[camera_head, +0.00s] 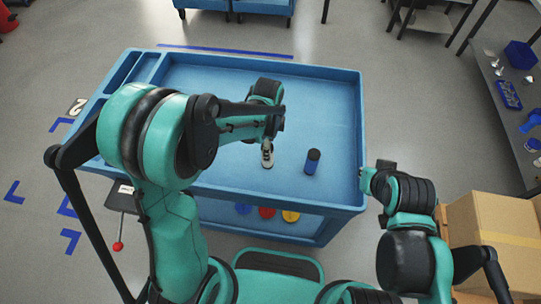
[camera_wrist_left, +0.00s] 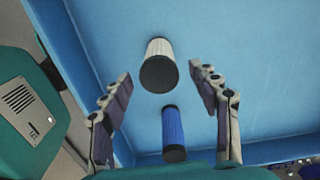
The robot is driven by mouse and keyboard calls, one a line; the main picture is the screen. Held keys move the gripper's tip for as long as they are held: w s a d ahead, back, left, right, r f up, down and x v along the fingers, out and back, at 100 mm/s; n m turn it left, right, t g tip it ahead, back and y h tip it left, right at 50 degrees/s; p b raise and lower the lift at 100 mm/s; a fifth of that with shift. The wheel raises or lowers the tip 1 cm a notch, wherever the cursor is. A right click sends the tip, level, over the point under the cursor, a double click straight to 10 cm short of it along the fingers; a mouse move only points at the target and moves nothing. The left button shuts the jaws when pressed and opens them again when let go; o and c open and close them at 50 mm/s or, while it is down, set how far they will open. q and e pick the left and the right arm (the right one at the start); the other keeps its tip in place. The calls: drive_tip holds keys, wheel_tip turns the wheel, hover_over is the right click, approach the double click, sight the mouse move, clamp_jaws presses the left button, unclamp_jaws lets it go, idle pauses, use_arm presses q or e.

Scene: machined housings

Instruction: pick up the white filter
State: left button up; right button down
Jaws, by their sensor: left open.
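The white filter (camera_wrist_left: 160,48) is a pale cylinder with a dark end cap in the left wrist view. It stands on the blue cart top, between and beyond the fingertips of my left gripper (camera_wrist_left: 160,72). The gripper is open, with gaps on both sides of the filter. In the head view my left gripper (camera_head: 267,153) points down over the cart, and I cannot clearly tell the filter from the fingers there. My right gripper (camera_head: 370,177) is by the cart's right edge, and its fingers are not clear.
A blue filter (camera_head: 312,162) with a dark cap stands right of my left gripper; it also shows in the left wrist view (camera_wrist_left: 173,124). The blue cart (camera_head: 330,90) has raised rims and a clear back area. Cardboard boxes (camera_head: 495,225) stand at the right.

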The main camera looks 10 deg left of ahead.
use_arm(q)
drive_tip(key=f+b, duration=0.3)
drive_tip(key=f, duration=0.4)
drive_tip(key=shift+a, duration=0.2)
drive_tip(key=c, duration=1.3)
